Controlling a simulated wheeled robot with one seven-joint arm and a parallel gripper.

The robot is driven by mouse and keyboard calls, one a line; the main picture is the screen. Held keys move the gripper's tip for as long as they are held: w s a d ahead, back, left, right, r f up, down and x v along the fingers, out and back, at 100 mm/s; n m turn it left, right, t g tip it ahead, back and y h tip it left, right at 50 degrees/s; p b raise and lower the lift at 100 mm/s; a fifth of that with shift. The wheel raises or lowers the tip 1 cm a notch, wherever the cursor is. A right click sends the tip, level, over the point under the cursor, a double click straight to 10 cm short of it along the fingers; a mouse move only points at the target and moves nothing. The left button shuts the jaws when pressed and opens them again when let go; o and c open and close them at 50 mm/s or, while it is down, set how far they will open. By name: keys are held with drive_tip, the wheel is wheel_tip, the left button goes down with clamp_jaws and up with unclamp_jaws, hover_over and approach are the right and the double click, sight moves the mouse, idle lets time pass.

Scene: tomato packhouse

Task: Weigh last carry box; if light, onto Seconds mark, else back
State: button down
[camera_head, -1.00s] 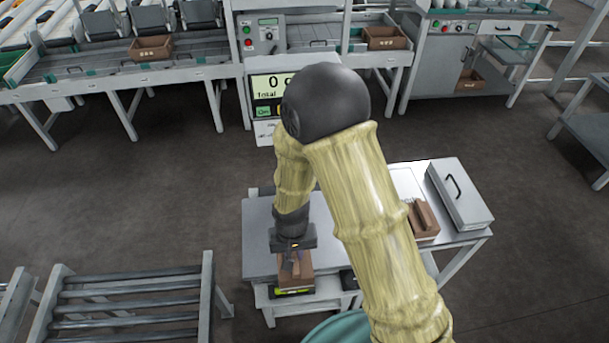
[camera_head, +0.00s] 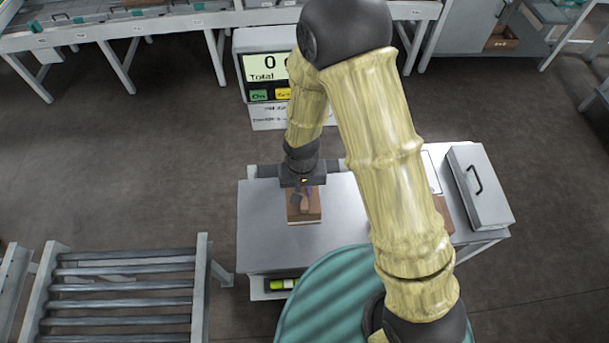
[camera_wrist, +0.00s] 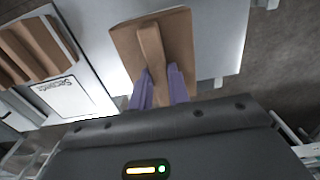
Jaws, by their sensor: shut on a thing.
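My gripper (camera_head: 303,186) points down and is shut on the raised middle handle of a small brown carry box (camera_head: 304,213). In the wrist view my two purple fingers (camera_wrist: 160,85) pinch that handle, and the box (camera_wrist: 127,48) looks level. The box is over the grey scale plate (camera_head: 262,235); I cannot tell whether it touches. The scale display (camera_head: 262,70) shows 0 above "Total", partly hidden by my arm. The white Seconds mark (camera_wrist: 68,97) lies bare on the side table in the wrist view.
Another brown carry box (camera_wrist: 25,55) sits beside the Seconds mark. A grey lidded case with a handle (camera_head: 480,187) is on the side table's right. A roller conveyor (camera_head: 125,300) stands at left, with open floor between it and the back benches.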

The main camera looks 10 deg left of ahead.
idle(0.4)
drive_tip(key=shift+f+b, duration=3.25)
drive_tip(key=shift+f, duration=0.95)
drive_tip(key=shift+s+f, duration=0.1)
drive_tip(key=shift+f, duration=0.15)
drive_tip(key=c, duration=1.3)
unclamp_jaws()
drive_tip(key=shift+c, duration=0.2)
drive_tip(key=shift+c, duration=1.1)
drive_tip(key=shift+r, duration=0.1)
